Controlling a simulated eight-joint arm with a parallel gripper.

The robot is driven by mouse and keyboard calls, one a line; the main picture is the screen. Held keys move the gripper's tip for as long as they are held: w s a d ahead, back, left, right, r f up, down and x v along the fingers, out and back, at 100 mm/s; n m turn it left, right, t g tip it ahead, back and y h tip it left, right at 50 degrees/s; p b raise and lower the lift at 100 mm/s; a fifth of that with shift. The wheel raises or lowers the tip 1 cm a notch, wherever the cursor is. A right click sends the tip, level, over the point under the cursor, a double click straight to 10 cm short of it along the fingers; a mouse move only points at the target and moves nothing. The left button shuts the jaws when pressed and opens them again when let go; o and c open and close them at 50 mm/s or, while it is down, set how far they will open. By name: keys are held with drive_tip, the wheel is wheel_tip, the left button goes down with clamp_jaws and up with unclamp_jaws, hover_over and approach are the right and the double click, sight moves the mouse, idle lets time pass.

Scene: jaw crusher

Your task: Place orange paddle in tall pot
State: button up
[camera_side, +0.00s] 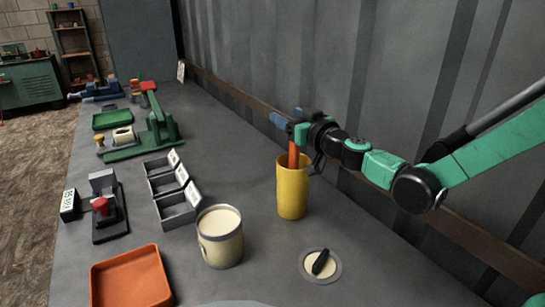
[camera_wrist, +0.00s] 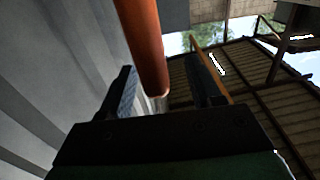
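The tall yellow pot (camera_side: 292,190) stands upright on the bench in the side view. The orange paddle (camera_side: 293,156) rises from the pot's mouth; its lower part is hidden inside the pot. My gripper (camera_side: 287,118) is above the pot at the paddle's upper end. In the wrist view the orange paddle (camera_wrist: 146,45) reaches down between the two dark fingers of my gripper (camera_wrist: 163,88). The fingers stand apart, with a gap visible on the right of the paddle. I see no clear grip on it.
A cream pot (camera_side: 220,237) stands left of the yellow pot. A round plate with a black handle (camera_side: 320,263) lies in front. Grey bins (camera_side: 172,188), an orange tray (camera_side: 131,280) and a green press (camera_side: 150,135) are further left. A corrugated wall (camera_side: 300,60) rises behind.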

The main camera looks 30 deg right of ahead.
idle(0.6)
drive_tip(key=s, duration=1)
drive_tip(key=s+d+f+m+g+h, duration=0.3)
drive_tip(key=s+d+g+h, duration=0.1)
drive_tip(key=d+g, duration=0.2)
drive_tip(key=s+a+f+n+g+y, duration=0.3)
drive_tip(key=s+a+g+y, duration=0.1)
drive_tip(key=s+g, duration=0.1)
drive_tip(key=shift+s, duration=0.5)
